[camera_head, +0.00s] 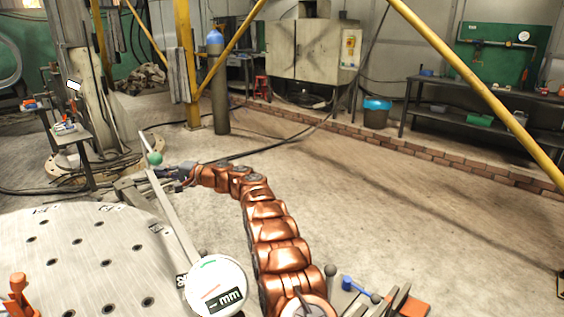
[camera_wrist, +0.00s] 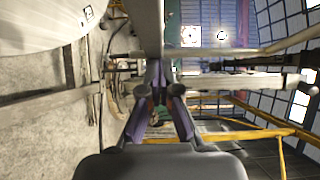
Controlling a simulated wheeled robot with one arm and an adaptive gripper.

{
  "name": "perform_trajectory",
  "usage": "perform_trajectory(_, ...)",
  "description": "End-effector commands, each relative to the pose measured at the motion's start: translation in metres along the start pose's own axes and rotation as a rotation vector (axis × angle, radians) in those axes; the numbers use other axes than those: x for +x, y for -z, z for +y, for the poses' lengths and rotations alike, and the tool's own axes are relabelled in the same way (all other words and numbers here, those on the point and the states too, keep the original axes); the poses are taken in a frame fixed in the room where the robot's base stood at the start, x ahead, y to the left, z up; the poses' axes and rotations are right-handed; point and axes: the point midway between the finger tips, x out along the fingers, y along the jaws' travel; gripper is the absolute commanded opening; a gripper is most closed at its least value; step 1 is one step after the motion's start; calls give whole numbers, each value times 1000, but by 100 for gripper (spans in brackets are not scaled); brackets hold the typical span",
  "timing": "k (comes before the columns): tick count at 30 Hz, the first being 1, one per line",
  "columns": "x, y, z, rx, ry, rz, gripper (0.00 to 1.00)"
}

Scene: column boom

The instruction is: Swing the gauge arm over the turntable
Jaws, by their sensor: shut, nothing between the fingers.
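The turntable (camera_head: 85,255) is a pale grey round plate with dark holes, at lower left in the head view; its edge shows in the wrist view (camera_wrist: 40,22). The gauge arm (camera_head: 176,220) is a long grey bar running along the plate's right side. A white round dial marked "mm" (camera_head: 214,287) is at its near end. A green ball (camera_head: 154,158) stands near its far end. My gripper (camera_head: 158,173) is shut and empty beside the bar's far end. In the wrist view the fingers (camera_wrist: 159,78) are together, close below a grey bar (camera_wrist: 150,25); contact is unclear.
An orange fixture (camera_head: 18,298) stands at the plate's front left. Blue and orange tools (camera_head: 358,290) lie at the front right. A yellow post (camera_head: 187,65) and a gas cylinder (camera_head: 217,90) stand behind. The concrete floor to the right is open.

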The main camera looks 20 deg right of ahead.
Motion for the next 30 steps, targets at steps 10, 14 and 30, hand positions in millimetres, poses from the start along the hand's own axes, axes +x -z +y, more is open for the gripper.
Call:
perform_trajectory(10, -14, 12, 2, 2, -2, 0, 0)
perform_trajectory(14, -22, 19, 1, 1, -2, -1, 0)
perform_trajectory(30, -49, 25, -1, -1, 1, 1, 0)
